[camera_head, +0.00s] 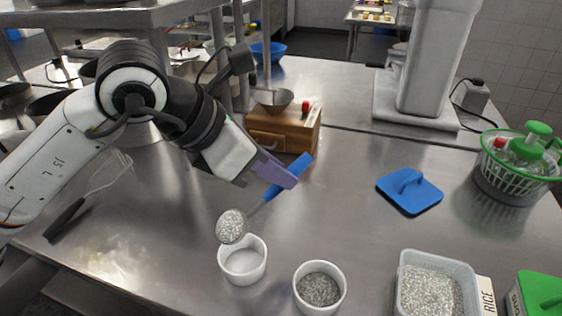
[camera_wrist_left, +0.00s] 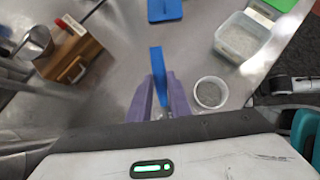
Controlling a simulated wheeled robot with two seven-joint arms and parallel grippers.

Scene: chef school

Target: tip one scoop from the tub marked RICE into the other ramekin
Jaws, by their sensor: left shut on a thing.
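My left gripper (camera_head: 278,172) is shut on the blue handle of a scoop (camera_head: 293,176), and the handle also shows between the purple fingers in the left wrist view (camera_wrist_left: 157,70). The scoop's bowl is heaped with pale grains (camera_head: 231,226) and hangs just above the back left rim of a white ramekin (camera_head: 243,263) that looks empty. A second white ramekin (camera_head: 320,288), to its right, holds grey grains; it shows in the wrist view too (camera_wrist_left: 210,93). The clear tub marked RICE (camera_head: 435,262) is open at the lower right, with pale grains inside. My right gripper is not seen.
A blue lid (camera_head: 410,191) with a handle lies beyond the tub. A green-lidded tub (camera_head: 541,292) stands at the right edge, a green basket (camera_head: 515,170) behind it. A wooden box (camera_head: 283,130) stands behind my gripper. The middle counter is clear.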

